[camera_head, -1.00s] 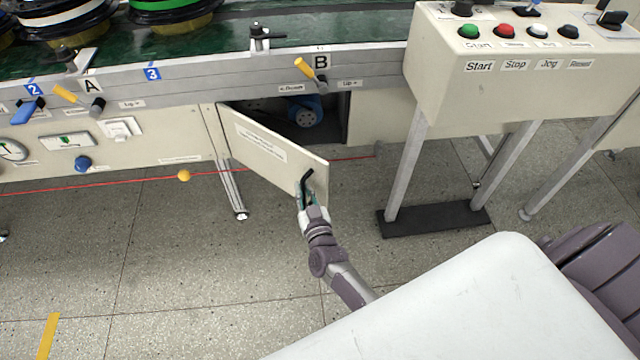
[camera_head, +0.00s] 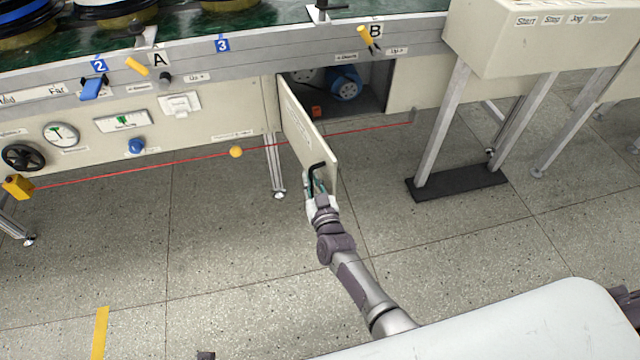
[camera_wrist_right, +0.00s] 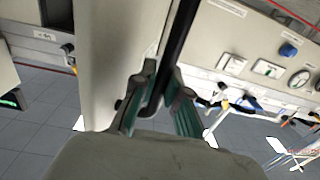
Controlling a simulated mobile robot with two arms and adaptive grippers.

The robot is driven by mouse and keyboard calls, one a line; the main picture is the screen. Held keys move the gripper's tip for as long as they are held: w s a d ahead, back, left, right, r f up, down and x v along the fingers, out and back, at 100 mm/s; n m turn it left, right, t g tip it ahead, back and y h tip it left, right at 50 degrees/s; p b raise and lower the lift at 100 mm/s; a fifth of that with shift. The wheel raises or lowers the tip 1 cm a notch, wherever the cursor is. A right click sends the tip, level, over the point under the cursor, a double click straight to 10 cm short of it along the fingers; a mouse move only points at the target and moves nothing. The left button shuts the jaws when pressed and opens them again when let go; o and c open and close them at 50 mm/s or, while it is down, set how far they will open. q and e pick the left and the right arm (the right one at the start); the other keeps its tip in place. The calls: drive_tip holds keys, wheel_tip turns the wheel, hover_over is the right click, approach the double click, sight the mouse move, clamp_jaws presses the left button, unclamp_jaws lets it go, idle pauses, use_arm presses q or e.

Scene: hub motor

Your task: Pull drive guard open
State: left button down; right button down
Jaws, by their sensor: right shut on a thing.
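The drive guard (camera_head: 303,122) is a cream hinged door under the conveyor, swung well out from its opening. Its hinge side is at the left of the opening. A black handle (camera_head: 311,178) stands on its free end. My right gripper (camera_head: 317,188) is shut on this handle; in the right wrist view the fingers (camera_wrist_right: 160,100) sit on both sides of the black bar (camera_wrist_right: 180,45), with the door panel (camera_wrist_right: 115,60) beside them. Inside the opening a blue motor (camera_head: 345,83) and a small orange-red part (camera_head: 316,112) show. My left gripper is not in view.
A control box (camera_head: 540,40) on legs with a dark foot plate (camera_head: 457,182) stands to the right. The floor in front is clear.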

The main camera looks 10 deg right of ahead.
drive_tip(key=shift+w+a+r, duration=0.1)
drive_tip(key=shift+r, duration=0.1)
drive_tip(key=c, duration=1.6)
unclamp_jaws()
drive_tip(key=o, duration=0.4)
drive_tip(key=shift+w+f, duration=0.1)
drive_tip(key=shift+s+f, duration=0.1)
drive_tip(key=shift+s, duration=0.15)
drive_tip(key=s, duration=1.1)
drive_tip(key=shift+s, duration=0.3)
